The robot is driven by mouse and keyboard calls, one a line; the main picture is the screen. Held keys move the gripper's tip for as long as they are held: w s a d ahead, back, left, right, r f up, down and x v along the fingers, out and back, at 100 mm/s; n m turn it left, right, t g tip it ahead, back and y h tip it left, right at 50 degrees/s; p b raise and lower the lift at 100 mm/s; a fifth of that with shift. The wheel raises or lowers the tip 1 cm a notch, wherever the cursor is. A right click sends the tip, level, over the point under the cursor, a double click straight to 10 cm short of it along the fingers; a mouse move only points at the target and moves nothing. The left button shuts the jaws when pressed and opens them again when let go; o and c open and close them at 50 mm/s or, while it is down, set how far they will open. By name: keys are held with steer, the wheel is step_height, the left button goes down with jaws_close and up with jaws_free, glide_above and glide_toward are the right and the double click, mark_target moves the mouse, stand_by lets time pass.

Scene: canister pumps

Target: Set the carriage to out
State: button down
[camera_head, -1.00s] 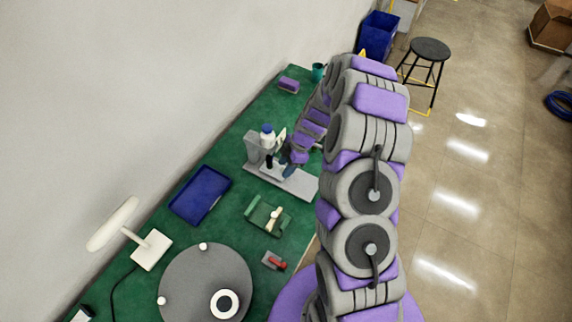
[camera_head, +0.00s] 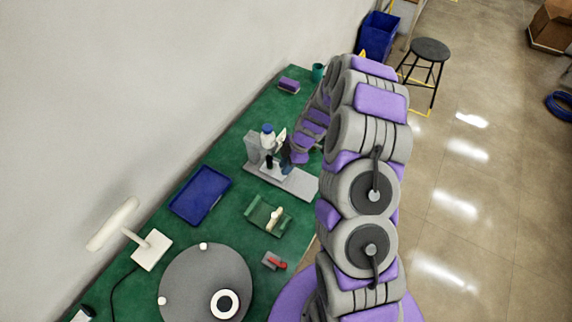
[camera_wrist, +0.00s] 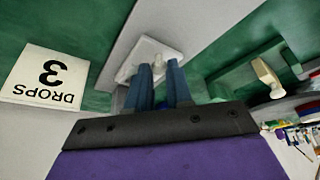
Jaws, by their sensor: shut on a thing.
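The pump is a grey stand (camera_head: 252,147) with a long flat grey rail (camera_head: 298,184) on the green bench. A small pale carriage (camera_head: 271,171) sits on the rail near the stand. A white canister with a blue cap (camera_head: 267,137) stands above it. My gripper (camera_head: 285,158) is at the carriage, partly hidden by my arm. In the wrist view, its blue fingers (camera_wrist: 160,72) are shut on the carriage's white knob (camera_wrist: 150,47), which rises from the pale carriage plate (camera_wrist: 127,70). The fingers partly hide the knob.
A white card reading "3 DROPS" (camera_wrist: 45,77) lies left in the wrist view. A blue tray (camera_head: 200,194), a green cradle with a pale part (camera_head: 267,216), a red-handled item (camera_head: 275,262) and a grey round plate (camera_head: 190,285) lie nearer on the bench. A purple block (camera_head: 289,86) is farther back.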

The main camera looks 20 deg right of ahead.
steer(key=shift+d, duration=0.1)
steer(key=s+d+b, duration=0.4)
steer(key=s+d, duration=0.3)
steer(key=shift+s+d, duration=0.25)
steer(key=shift+d, duration=0.05)
steer(key=shift+s+d, duration=0.15)
steer(key=shift+s, duration=0.05)
steer(key=c, duration=1.5)
jaws_free()
steer(key=o, duration=0.5)
steer(key=shift+d, duration=0.2)
steer(key=shift+a, duration=0.1)
